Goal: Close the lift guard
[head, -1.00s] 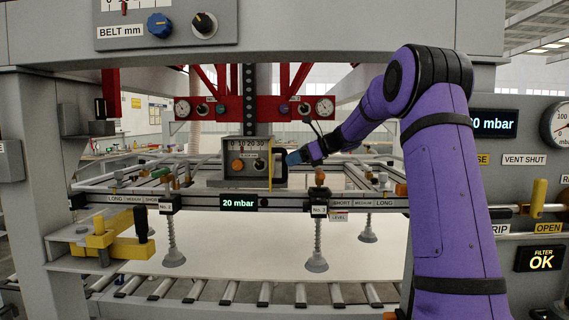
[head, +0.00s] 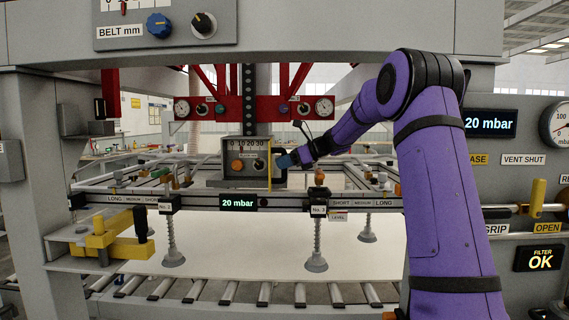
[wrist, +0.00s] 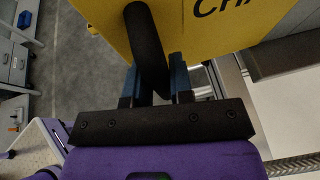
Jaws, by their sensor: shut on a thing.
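The lift guard (head: 269,165) is a yellow plate, seen nearly edge-on in the head view at the right side of a grey lift control box (head: 246,148). The box's scale, its orange knob (head: 238,165) and a grey knob beside it are uncovered. In the wrist view the yellow plate (wrist: 200,42) fills the top, with partly cut-off black lettering. My gripper (head: 284,160) is just right of the plate. Its blue fingers (wrist: 154,70) are shut on the black bar handle (wrist: 146,35) of the guard.
A rail with a 20 mbar display (head: 238,203) runs across in front, below the box. Suction cups (head: 316,264) hang beneath it over a pale sheet (head: 245,245) above rollers. A red frame (head: 300,108) with gauges stands behind. A yellow clamp (head: 105,238) is at the lower left.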

